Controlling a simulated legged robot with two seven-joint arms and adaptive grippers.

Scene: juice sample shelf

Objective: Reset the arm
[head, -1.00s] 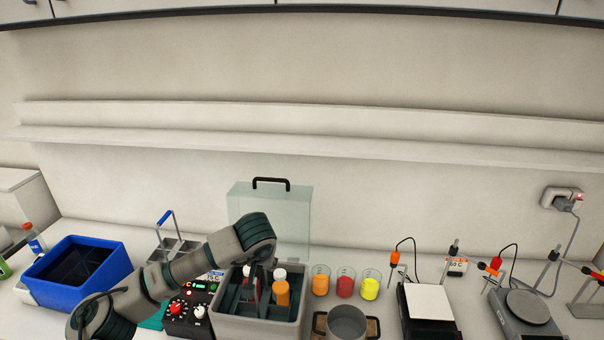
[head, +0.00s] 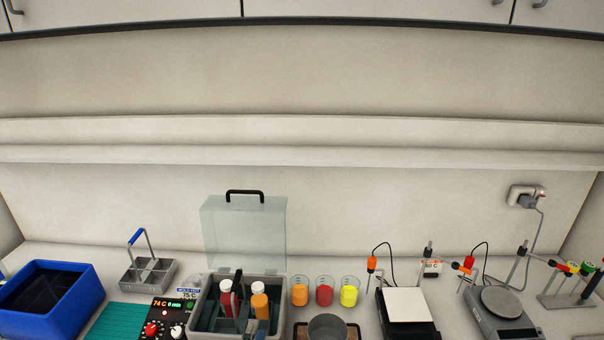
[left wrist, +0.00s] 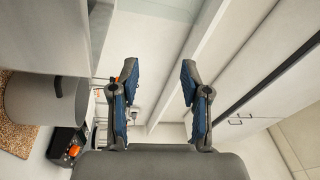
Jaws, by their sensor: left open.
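My left gripper (left wrist: 159,78) shows in the left wrist view with its two fingers wide apart and nothing between them. The fingers point at the wall and shelf area, clear of the bench items. My right gripper is in neither view. A grey open box (head: 203,322) holds a white-capped red bottle (head: 226,301) and a white-capped orange bottle (head: 260,302), both upright.
Beakers of orange (head: 300,293), red (head: 324,294) and yellow (head: 349,294) liquid stand right of the box. A blue bin (head: 80,312) and wire-handled carrier (head: 148,275) stand left. The wall shelf (head: 300,140) is empty.

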